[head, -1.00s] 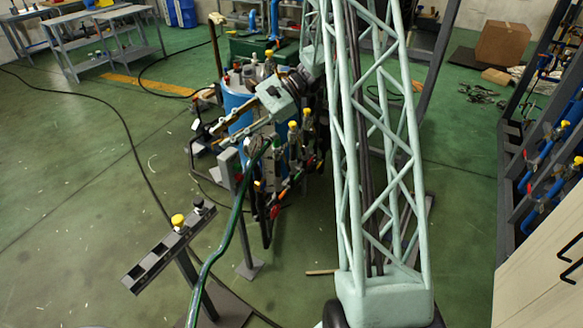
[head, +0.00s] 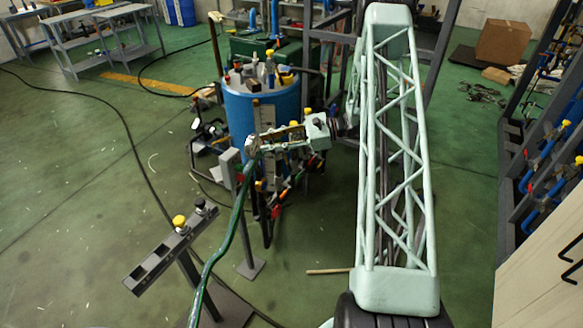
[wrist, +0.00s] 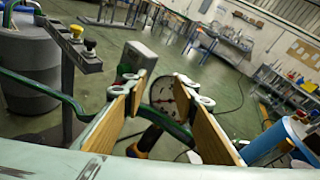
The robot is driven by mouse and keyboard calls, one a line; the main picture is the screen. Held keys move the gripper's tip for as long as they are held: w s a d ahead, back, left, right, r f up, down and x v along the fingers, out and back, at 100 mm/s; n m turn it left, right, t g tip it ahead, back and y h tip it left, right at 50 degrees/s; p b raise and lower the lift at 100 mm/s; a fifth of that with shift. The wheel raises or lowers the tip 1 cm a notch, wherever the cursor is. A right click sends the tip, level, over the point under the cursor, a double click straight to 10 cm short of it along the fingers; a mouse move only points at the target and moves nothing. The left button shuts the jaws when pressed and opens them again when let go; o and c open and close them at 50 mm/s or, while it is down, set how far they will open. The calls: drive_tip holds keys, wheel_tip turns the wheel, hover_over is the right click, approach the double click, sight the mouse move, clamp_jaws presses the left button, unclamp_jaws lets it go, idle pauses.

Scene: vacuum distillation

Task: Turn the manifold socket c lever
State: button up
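The manifold (head: 275,182) stands in front of the blue drum in the head view, with several yellow and red fittings and levers. I cannot tell which lever belongs to socket c. A round dial gauge (wrist: 164,94) shows beyond and between the fingers. An orange-yellow fitting (wrist: 138,152) sits low between them, close to the left finger.
The blue drum (head: 262,110) stands right behind the manifold. A green hose (head: 228,238) runs from the manifold area to the front. A grey stand with a slotted bar (head: 150,267) is at front left. A blue-piped rack (head: 545,175) stands at right. The left floor is largely open.

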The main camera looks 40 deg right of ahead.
drive_tip(key=s+d+f+m+t+h, duration=0.2)
drive_tip(key=d+f+m+t, duration=0.25)
drive_tip(key=d+f, duration=0.75)
drive_tip(key=m+t+h, duration=0.3)
drive_tip(key=m+h, duration=0.1)
drive_tip(key=m, duration=0.1)
approach(290, 166)
drive_tip(key=s, duration=0.4)
drive_tip(key=shift+w+d+p, duration=0.15)
drive_tip(key=shift+d+p, duration=0.2)
drive_tip(key=shift+d, duration=0.05)
drive_tip(key=shift+w, duration=0.2)
drive_tip(key=shift+b+x, duration=1)
drive_tip(key=shift+x, duration=5.75)
clamp_jaws()
